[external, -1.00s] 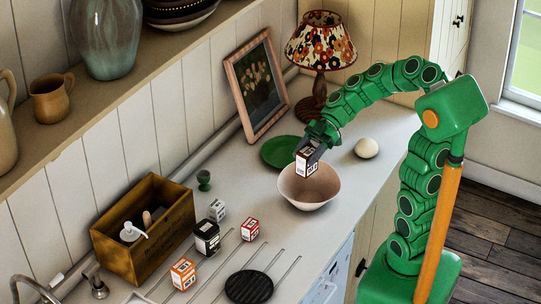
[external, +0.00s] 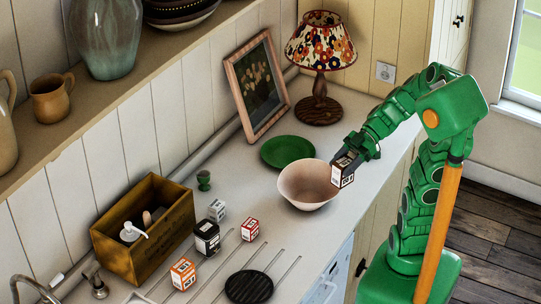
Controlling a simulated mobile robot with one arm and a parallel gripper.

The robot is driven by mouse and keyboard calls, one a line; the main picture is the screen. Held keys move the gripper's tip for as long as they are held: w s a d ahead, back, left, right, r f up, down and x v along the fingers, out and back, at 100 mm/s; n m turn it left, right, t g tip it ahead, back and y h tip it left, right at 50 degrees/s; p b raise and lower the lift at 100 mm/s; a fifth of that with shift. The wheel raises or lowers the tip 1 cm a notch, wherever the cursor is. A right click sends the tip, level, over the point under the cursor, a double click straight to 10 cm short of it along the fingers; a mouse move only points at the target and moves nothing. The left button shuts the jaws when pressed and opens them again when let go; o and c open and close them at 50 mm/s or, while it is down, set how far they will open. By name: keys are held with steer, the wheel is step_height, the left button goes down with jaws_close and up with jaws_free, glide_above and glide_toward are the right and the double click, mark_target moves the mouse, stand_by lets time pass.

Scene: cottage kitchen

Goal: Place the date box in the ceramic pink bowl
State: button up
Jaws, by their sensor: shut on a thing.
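The date box (external: 343,178), a small dark brown box with a white printed label, is held in my gripper (external: 347,158); its lettering is too small to read. My gripper is shut on it, and the box looks upright or slightly tilted. The ceramic pink bowl (external: 308,191) stands on the counter just left of the box. The box overlaps the bowl's right rim in the picture; I cannot tell whether it touches the rim or how high it is. The bowl's inside looks empty where it shows.
A green plate (external: 287,152) lies behind the bowl, near a lamp (external: 320,75) and a leaning picture frame (external: 258,88). Several small boxes, including a red one (external: 250,229) and an orange one (external: 183,273), stand at front left by a wooden crate (external: 150,240) and black trivet (external: 249,287).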

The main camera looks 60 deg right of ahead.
steer(key=shift+s+f+m+t, duration=0.2)
steer(key=shift+s+m+t, duration=0.1)
steer(key=shift+s, duration=0.6)
steer(key=shift+w+f, duration=0.1)
steer(key=shift+w+d+f, duration=0.1)
steer(key=shift+w+f, duration=0.1)
steer(key=shift+w, duration=0.25)
steer(key=shift+w+f, duration=0.15)
steer(key=shift+w, duration=0.3)
steer(key=shift+w+f, duration=0.2)
steer(key=shift+w, duration=0.1)
steer(key=shift+w+f, duration=0.1)
steer(key=shift+w, duration=0.85)
glide_above(309, 200)
steer(key=shift+w+f, duration=0.1)
steer(key=shift+f, duration=5.7)
